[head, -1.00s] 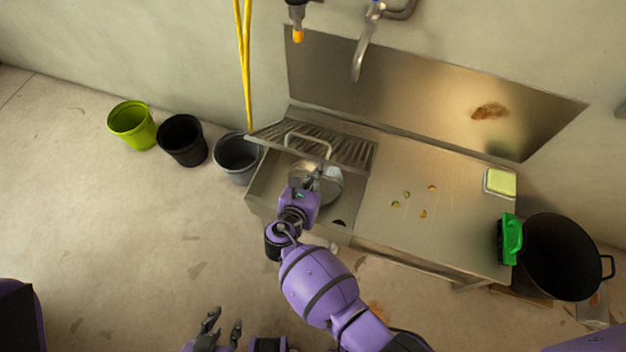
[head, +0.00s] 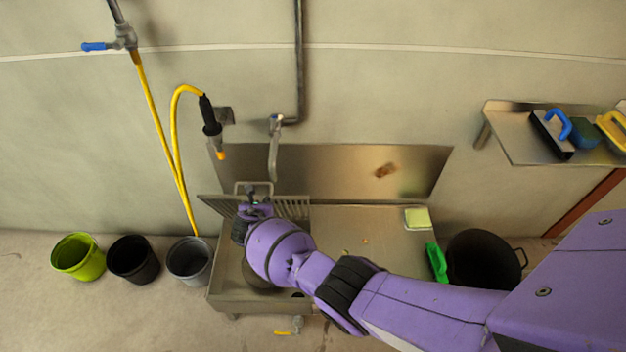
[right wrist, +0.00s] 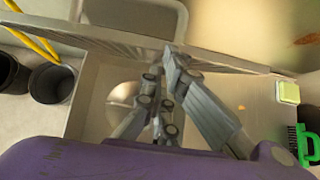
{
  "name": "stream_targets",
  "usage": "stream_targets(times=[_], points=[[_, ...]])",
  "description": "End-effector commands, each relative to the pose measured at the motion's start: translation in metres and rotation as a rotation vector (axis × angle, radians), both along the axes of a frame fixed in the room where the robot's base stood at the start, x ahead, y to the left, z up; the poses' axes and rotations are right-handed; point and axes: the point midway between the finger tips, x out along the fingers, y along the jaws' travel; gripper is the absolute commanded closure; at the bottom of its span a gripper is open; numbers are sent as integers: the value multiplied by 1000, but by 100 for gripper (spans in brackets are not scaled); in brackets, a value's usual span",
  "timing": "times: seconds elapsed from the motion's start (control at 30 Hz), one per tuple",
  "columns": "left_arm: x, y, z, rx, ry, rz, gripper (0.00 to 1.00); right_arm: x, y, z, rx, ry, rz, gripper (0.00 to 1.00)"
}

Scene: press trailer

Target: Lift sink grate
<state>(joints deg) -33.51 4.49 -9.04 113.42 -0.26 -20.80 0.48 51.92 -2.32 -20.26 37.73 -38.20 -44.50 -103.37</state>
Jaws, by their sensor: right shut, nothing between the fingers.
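The sink grate (head: 294,207) is a steel rack of parallel bars along the back of the sink basin, with a raised loop handle (head: 238,187). My right arm covers part of it. In the right wrist view the grate's edge (right wrist: 215,60) runs across the top, and the handle (right wrist: 184,22) rises beyond the fingertips. My right gripper (head: 251,190) is shut and empty, close to the handle and grate. Its fingers also show in the right wrist view (right wrist: 168,62). Whether they touch the grate is unclear. My left gripper is out of view.
A rounded metal vessel (right wrist: 127,93) sits in the basin. Buckets (head: 133,259) stand left; a shelf (head: 518,140) juts out right.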

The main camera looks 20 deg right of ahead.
Motion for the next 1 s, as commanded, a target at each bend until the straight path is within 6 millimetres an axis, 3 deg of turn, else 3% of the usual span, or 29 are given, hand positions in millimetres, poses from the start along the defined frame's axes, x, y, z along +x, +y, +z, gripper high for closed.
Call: stream_targets(times=[0.03,0.3,1.0], points=[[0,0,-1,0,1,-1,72,14,-1,11,-2,-12,2,100],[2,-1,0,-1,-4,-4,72,35,-7,19,1,-9,2,100],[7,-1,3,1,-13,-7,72,36,-7,24,0,-12,4,100]])
